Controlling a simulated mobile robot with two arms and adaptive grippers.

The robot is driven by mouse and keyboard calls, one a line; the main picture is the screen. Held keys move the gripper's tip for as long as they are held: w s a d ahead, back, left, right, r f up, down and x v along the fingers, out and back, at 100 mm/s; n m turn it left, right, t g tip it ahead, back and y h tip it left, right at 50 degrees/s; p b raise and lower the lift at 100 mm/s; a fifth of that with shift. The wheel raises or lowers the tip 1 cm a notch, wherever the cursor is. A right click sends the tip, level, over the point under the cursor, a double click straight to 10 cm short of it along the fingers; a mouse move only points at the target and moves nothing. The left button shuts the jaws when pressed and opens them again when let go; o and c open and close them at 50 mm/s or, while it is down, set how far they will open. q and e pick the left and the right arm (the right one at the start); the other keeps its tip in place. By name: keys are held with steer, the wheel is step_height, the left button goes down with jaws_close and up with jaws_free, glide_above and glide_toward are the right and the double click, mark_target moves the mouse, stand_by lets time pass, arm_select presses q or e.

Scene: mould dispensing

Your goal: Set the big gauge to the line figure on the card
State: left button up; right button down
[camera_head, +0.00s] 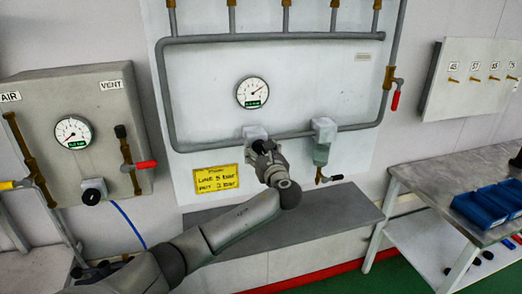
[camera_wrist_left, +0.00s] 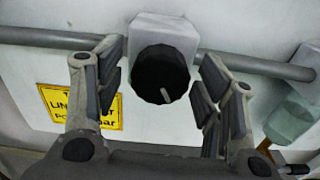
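A round white gauge (camera_head: 252,92) with a green readout hangs on the white wall panel; its needle points to the upper right. The readout's digits are too small to read. The yellow card (camera_head: 216,180) below reads "LINE 5 BAR" and a pot line that looks like 2 bar; it also shows in the left wrist view (camera_wrist_left: 60,105). A black knob (camera_wrist_left: 160,75) with a pale mark sits on a grey block (camera_wrist_left: 165,30) under the gauge. My left gripper (camera_head: 264,146) is open in front of it, fingers on either side with gaps. My right gripper is out of view.
A second gauge (camera_head: 73,132) is on the grey box at left, with a black knob (camera_head: 92,191) below. A filter bowl (camera_head: 322,152) hangs right of my left gripper. A grey pipe (camera_head: 210,143) runs behind. A bench (camera_head: 430,175) with blue bins is at right.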

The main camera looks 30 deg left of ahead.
arm_select(q)
steer(key=c, duration=0.9)
steer(key=shift+f+n, duration=0.1)
steer(key=shift+n, duration=0.5)
steer(key=shift+c, duration=0.2)
steer(key=n, duration=0.3)
steer(key=shift+n+b, duration=0.35)
steer(key=shift+n, duration=0.05)
steer(key=o, duration=1)
steer(key=v, duration=1.2)
steer(key=shift+s, duration=0.1)
